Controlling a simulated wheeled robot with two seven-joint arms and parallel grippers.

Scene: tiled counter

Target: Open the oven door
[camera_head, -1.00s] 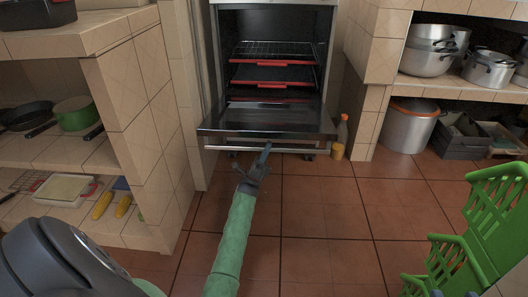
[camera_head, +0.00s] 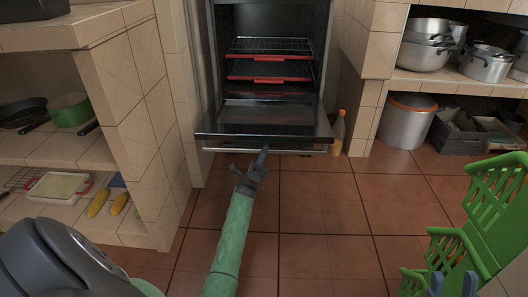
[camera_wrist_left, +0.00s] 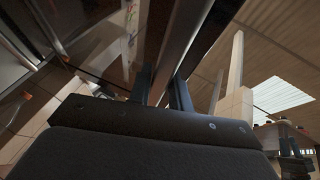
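The oven door (camera_head: 262,130) is folded down to nearly level, with the dark oven open behind it. A silver handle bar (camera_head: 305,152) runs along its front edge. My left gripper (camera_head: 264,153) is at the middle of this bar, at the end of the green-sleeved arm. In the left wrist view, the handle bar (camera_wrist_left: 184,38) runs between the two close-set fingers of my left gripper (camera_wrist_left: 161,90), which look shut on it.
Wire racks with red fronts (camera_head: 268,58) are inside the oven. A tiled shelf unit (camera_head: 125,120) stands at the left. A bottle (camera_head: 339,132) stands right of the door. Green crates (camera_head: 490,200) are at the lower right. The tiled floor (camera_head: 320,215) before the oven is clear.

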